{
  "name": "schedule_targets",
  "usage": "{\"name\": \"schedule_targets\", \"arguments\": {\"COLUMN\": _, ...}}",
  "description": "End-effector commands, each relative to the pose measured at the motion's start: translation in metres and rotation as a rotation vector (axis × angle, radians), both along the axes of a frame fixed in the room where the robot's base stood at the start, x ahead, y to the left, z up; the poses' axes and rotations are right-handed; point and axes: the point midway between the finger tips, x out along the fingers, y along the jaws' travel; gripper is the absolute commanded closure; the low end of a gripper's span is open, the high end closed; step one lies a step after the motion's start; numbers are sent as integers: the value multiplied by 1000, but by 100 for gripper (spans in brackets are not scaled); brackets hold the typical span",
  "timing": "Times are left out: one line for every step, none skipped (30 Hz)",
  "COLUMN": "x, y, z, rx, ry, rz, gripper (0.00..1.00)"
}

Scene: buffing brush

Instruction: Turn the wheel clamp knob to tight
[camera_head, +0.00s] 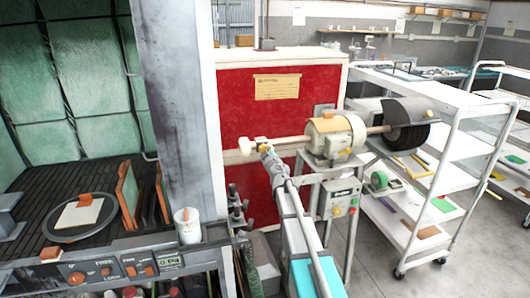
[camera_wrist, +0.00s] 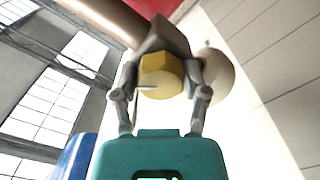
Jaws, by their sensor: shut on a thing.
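The yellow clamp knob (camera_wrist: 157,82) is a faceted piece with a pale front face and a thin light line on it. It sits between the two grey fingers of my gripper (camera_wrist: 163,70) in the wrist view, and the gripper is shut on it. In the head view my gripper (camera_head: 266,151) is at the left end of the buffing machine's pale shaft (camera_head: 290,140), and largely hides the knob. The machine's cream motor housing (camera_head: 336,134) stands on a grey stand, with a dark brush wheel (camera_head: 407,137) under a hood at its right. I cannot read the knob's setting.
A red panel (camera_head: 240,105) stands close behind the shaft. A control box (camera_head: 341,198) with buttons hangs on the stand. A white shelf cart (camera_head: 450,150) stands to the right. A blasting cabinet with a white cup (camera_head: 188,226) is to the left.

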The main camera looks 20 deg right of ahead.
Motion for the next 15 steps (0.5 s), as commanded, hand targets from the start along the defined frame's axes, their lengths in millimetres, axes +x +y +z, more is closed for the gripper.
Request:
{"name": "schedule_targets", "arguments": {"x": 0, "y": 0, "z": 0, "rx": 43, "ry": 0, "rz": 0, "gripper": 89}}
{"name": "schedule_targets", "arguments": {"x": 0, "y": 0, "z": 0, "rx": 72, "ry": 0, "rz": 0, "gripper": 89}}
{"name": "schedule_targets", "arguments": {"x": 0, "y": 1, "z": 0, "rx": 110, "ry": 0, "rz": 0, "gripper": 89}}
{"name": "schedule_targets", "arguments": {"x": 0, "y": 1, "z": 0, "rx": 138, "ry": 0, "rz": 0, "gripper": 89}}
{"name": "schedule_targets", "arguments": {"x": 0, "y": 1, "z": -1, "rx": 167, "ry": 0, "rz": 0, "gripper": 89}}
{"name": "schedule_targets", "arguments": {"x": 0, "y": 1, "z": -1, "rx": 205, "ry": 0, "rz": 0, "gripper": 89}}
{"name": "schedule_targets", "arguments": {"x": 0, "y": 1, "z": -1, "rx": 233, "ry": 0, "rz": 0, "gripper": 89}}
{"name": "schedule_targets", "arguments": {"x": 0, "y": 1, "z": -1, "rx": 262, "ry": 0, "rz": 0, "gripper": 89}}
{"name": "schedule_targets", "arguments": {"x": 0, "y": 1, "z": -1, "rx": 300, "ry": 0, "rz": 0, "gripper": 89}}
{"name": "schedule_targets", "arguments": {"x": 0, "y": 1, "z": -1, "rx": 328, "ry": 0, "rz": 0, "gripper": 89}}
{"name": "schedule_targets", "arguments": {"x": 0, "y": 2, "z": -1, "rx": 356, "ry": 0, "rz": 0, "gripper": 89}}
{"name": "schedule_targets", "arguments": {"x": 0, "y": 2, "z": -1, "rx": 394, "ry": 0, "rz": 0, "gripper": 89}}
{"name": "schedule_targets", "arguments": {"x": 0, "y": 2, "z": -1, "rx": 421, "ry": 0, "rz": 0, "gripper": 89}}
{"name": "schedule_targets", "arguments": {"x": 0, "y": 2, "z": -1, "rx": 448, "ry": 0, "rz": 0, "gripper": 89}}
{"name": "schedule_targets", "arguments": {"x": 0, "y": 2, "z": -1, "rx": 483, "ry": 0, "rz": 0, "gripper": 89}}
